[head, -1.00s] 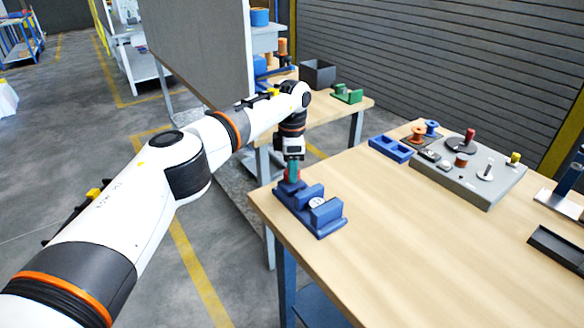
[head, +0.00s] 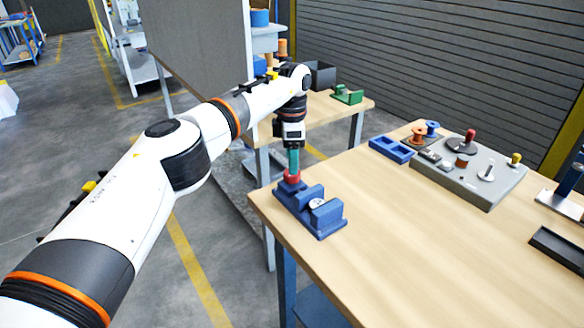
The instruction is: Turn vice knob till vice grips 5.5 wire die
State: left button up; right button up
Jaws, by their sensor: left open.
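The blue vice (head: 322,220) stands at the near left corner of the wooden table. Its red knob (head: 291,176) is at its far left end. A small round pale die (head: 316,203) sits between the vice's jaws; I cannot tell whether they touch it. My left gripper (head: 293,163) points down just above the red knob, with its teal fingers close to it. It is open, and I cannot tell whether the fingers touch the knob. My right gripper is not in view.
On the wooden table (head: 400,260), a grey board (head: 480,189) with several knobs and spools stands at the back. A blue tray (head: 391,149) lies to its left. A dark tray (head: 560,250) is at the right. The table's middle is clear.

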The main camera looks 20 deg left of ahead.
pick_arm(q)
notch_tip(320, 180, up, 8)
jog(key=shift+r+p, duration=0.25)
jog(key=shift+p, duration=0.05)
jog(key=shift+w+f, duration=0.1)
